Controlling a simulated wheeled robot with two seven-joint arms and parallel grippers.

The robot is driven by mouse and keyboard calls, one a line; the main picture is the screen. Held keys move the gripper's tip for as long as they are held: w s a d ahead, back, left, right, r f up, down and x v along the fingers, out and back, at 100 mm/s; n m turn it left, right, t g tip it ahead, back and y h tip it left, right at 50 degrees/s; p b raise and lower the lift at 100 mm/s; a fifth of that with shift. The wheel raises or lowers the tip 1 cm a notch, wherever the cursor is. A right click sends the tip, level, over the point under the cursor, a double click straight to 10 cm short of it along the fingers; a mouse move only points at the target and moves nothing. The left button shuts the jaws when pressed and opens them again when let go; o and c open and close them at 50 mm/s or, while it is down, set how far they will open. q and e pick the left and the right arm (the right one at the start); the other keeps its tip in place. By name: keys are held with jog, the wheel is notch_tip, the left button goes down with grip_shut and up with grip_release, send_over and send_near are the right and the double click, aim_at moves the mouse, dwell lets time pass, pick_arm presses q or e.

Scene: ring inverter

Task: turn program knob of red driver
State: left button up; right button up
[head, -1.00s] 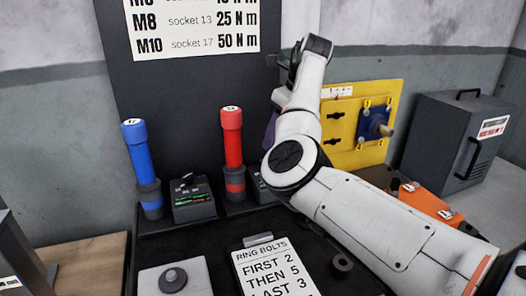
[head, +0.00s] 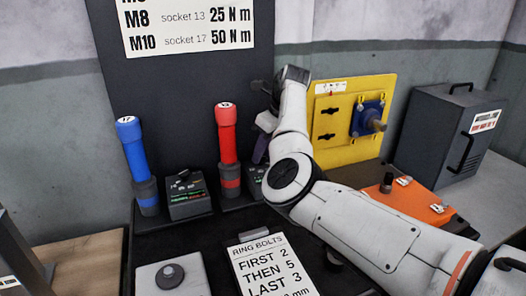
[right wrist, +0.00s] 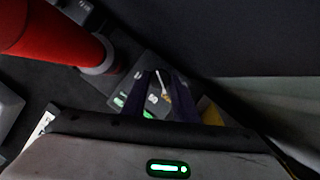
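The red driver (head: 228,150) stands upright in its dark holder, right of the blue driver (head: 134,160). Its program box (head: 256,178) shows only in part, as my right arm covers the rest. In the right wrist view the box (right wrist: 133,84) lies beyond the fingertips, with green lights and a pale pointer-like mark showing between the fingers. The knob itself is not clear. My right gripper (head: 262,148) is just right of the red driver, above the box. In the right wrist view its dark fingers (right wrist: 166,92) are apart with a gap between them. My left gripper is out of view.
The blue driver's box (head: 188,196) stands between the drivers. A ring bolts sign (head: 268,268) lies in front. A yellow panel (head: 340,150), an orange case (head: 405,202) and a grey cabinet (head: 450,135) are at right. The dark backboard stands close behind the drivers.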

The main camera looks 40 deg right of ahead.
jog(key=shift+c, duration=1.3)
jog(key=shift+a+m, duration=0.1)
jog(key=shift+m, duration=0.2)
jog(key=shift+m+h+b, duration=0.3)
jog(key=shift+m+b, duration=0.1)
jog(key=shift+m, duration=0.2)
jog(key=shift+a+m+h+b, duration=0.15)
jog(key=shift+m+h+b, duration=0.2)
jog(key=shift+m, duration=0.65)
jog(key=shift+m+h, duration=0.45)
jog(key=shift+m, duration=0.85)
